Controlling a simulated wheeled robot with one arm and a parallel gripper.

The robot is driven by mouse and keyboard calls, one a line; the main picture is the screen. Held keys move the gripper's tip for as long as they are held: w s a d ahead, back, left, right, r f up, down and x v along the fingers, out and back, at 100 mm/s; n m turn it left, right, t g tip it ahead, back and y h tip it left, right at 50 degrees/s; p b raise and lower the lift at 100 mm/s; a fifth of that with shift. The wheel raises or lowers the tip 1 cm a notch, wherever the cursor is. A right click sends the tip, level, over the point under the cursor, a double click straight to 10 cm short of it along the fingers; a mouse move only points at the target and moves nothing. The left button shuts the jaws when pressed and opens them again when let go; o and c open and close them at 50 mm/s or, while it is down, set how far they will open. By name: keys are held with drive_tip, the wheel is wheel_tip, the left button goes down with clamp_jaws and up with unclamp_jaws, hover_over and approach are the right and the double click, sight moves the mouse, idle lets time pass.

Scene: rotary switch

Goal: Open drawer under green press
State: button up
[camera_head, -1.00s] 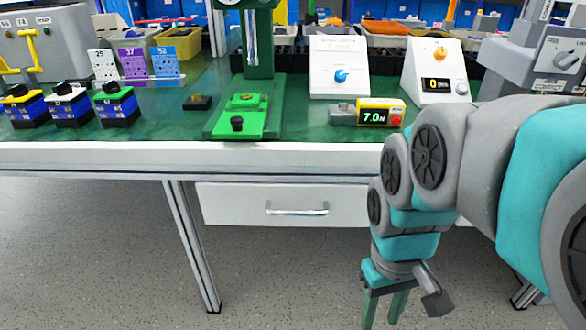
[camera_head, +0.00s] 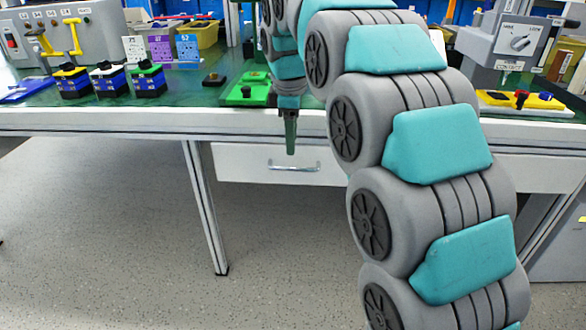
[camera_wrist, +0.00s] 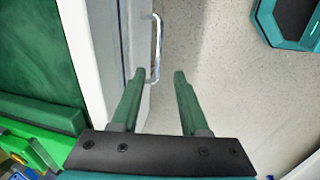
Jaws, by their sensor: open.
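The white drawer (camera_head: 240,163) hangs under the table edge, below the green press (camera_head: 247,92), and looks shut. Its metal bar handle (camera_head: 294,166) is on the front. In the wrist view the handle (camera_wrist: 156,48) shows ahead of the fingers, near the left finger's tip. My gripper (camera_head: 290,150) points down in front of the table edge, close to the handle in the head view. Its two green fingers (camera_wrist: 158,76) are apart with nothing between them.
The table's white front edge (camera_head: 100,123) runs above the drawer, and a table leg (camera_head: 205,205) stands left of it. Blue switch boxes (camera_head: 108,80) stand on the green tabletop at left. The floor (camera_head: 100,230) in front is clear.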

sight(290, 169)
drive_tip(key=f, duration=0.2)
drive_tip(key=w+f, duration=0.1)
drive_tip(key=f, duration=0.4)
drive_tip(key=shift+w+a+f, duration=0.2)
drive_tip(key=shift+w+f, duration=0.1)
drive_tip(key=shift+w, duration=0.05)
clamp_jaws()
idle(1.3)
